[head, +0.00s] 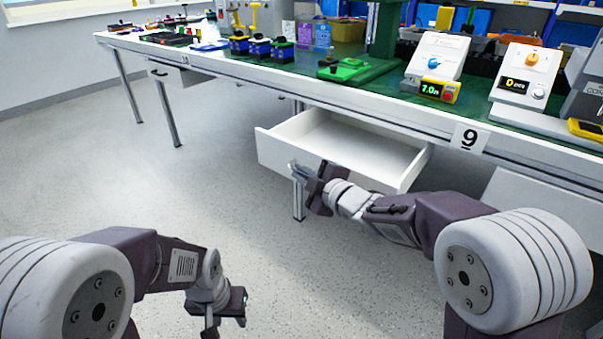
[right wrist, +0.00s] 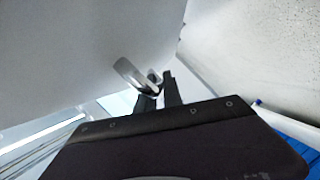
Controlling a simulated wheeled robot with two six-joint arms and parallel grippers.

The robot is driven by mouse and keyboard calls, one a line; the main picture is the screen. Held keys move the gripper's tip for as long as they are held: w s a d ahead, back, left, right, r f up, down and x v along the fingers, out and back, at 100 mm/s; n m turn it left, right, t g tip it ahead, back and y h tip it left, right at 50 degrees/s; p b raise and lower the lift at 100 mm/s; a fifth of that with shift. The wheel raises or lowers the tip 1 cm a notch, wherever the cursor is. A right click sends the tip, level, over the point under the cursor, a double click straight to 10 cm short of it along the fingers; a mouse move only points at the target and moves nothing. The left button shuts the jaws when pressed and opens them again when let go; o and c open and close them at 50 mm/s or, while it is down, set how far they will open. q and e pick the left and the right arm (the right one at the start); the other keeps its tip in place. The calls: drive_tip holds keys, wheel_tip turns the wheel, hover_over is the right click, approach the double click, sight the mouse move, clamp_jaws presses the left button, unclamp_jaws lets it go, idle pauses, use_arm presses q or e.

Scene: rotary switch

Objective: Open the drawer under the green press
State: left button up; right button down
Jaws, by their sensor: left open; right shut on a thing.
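The green press (head: 384,30) stands on the table, its green base (head: 350,71) near the front edge. Under it, the white drawer (head: 272,150) is pulled out, and its inside shows empty. My right gripper (head: 304,173) is at the drawer's front and shut on the handle. In the right wrist view, the curved metal handle (right wrist: 130,75) shows at the dark fingers of my right gripper (right wrist: 160,88), against the pale drawer front (right wrist: 70,50). My left gripper (head: 226,316) is open and empty, low over the floor, away from the drawer.
The long table (head: 270,78) carries several devices, including a white box with a blue knob (head: 436,60) and one with an orange knob (head: 525,75). A closed drawer (head: 180,76) is at the far left. A table leg (head: 299,202) stands near my right gripper. The floor in front is clear.

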drive_tip(key=c, duration=1.8)
unclamp_jaws()
drive_tip(key=shift+f, duration=0.1)
drive_tip(key=shift+o, duration=0.2)
drive_tip(key=p+v, duration=0.4)
drive_tip(key=v, duration=0.5)
